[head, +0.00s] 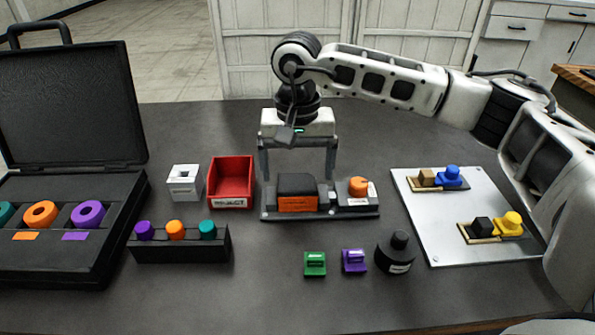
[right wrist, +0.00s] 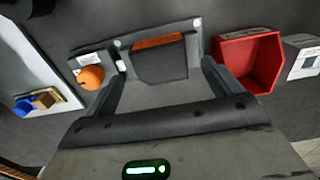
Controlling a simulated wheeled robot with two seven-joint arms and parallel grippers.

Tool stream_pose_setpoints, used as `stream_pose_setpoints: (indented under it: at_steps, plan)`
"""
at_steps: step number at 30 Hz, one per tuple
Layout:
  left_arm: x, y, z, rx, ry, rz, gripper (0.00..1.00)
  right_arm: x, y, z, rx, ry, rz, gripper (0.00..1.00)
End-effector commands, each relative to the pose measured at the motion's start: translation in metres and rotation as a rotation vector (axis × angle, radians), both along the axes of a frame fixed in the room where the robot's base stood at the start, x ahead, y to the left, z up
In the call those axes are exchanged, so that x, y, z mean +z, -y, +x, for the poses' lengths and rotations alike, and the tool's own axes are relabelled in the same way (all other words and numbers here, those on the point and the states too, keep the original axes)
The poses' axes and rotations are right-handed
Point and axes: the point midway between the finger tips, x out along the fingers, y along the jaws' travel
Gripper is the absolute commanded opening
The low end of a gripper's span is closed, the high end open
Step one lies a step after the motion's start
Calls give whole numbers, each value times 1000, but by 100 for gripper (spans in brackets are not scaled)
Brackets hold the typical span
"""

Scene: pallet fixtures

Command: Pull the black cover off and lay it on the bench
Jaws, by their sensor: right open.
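The black cover (head: 297,184) sits on an orange block (head: 297,204) on the left part of a dark fixture base (head: 345,211) in the middle of the bench (head: 270,285). An orange knob (head: 358,186) stands on the base to its right. My right gripper (head: 298,172) is open, pointing down above and behind the cover, its fingers spread wider than the cover. In the right wrist view the cover (right wrist: 160,62) shows between the two fingers, and nothing is gripped. Whether the fingertips touch it I cannot tell. My left gripper is not in view.
A red bin (head: 231,184) and a white block (head: 184,184) stand left of the fixture. A black rack (head: 182,248) with coloured pegs and an open case (head: 70,100) lie further left. A pale plate (head: 440,205) holds parts at right. Green and purple blocks and a black bottle (head: 396,254) stand in front.

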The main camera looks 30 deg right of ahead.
Motion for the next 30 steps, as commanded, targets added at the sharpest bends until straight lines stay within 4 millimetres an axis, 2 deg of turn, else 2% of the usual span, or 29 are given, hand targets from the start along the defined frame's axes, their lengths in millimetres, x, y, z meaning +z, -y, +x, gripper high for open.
stream_pose_setpoints:
  at_steps: [6, 16, 17, 21, 23, 24, 27, 30]
  plan:
    - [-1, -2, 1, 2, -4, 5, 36, -20, 0, 0, 0, -1, 0, 91]
    - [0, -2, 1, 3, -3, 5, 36, -24, 0, 0, 0, 0, 0, 91]
    - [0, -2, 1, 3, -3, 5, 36, -24, 0, 0, 0, 0, 0, 85]
    - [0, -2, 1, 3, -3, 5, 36, -23, 0, 0, 0, 0, 0, 46]
    - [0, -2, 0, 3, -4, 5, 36, -23, 0, 0, -1, 0, 0, 44]
    - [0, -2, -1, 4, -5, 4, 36, -23, 0, 0, -1, 0, 0, 59]
    - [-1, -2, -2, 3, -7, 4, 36, -23, 0, 0, -1, 0, 0, 32]
    - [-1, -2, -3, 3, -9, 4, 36, -23, 0, 0, -1, 0, 0, 30]
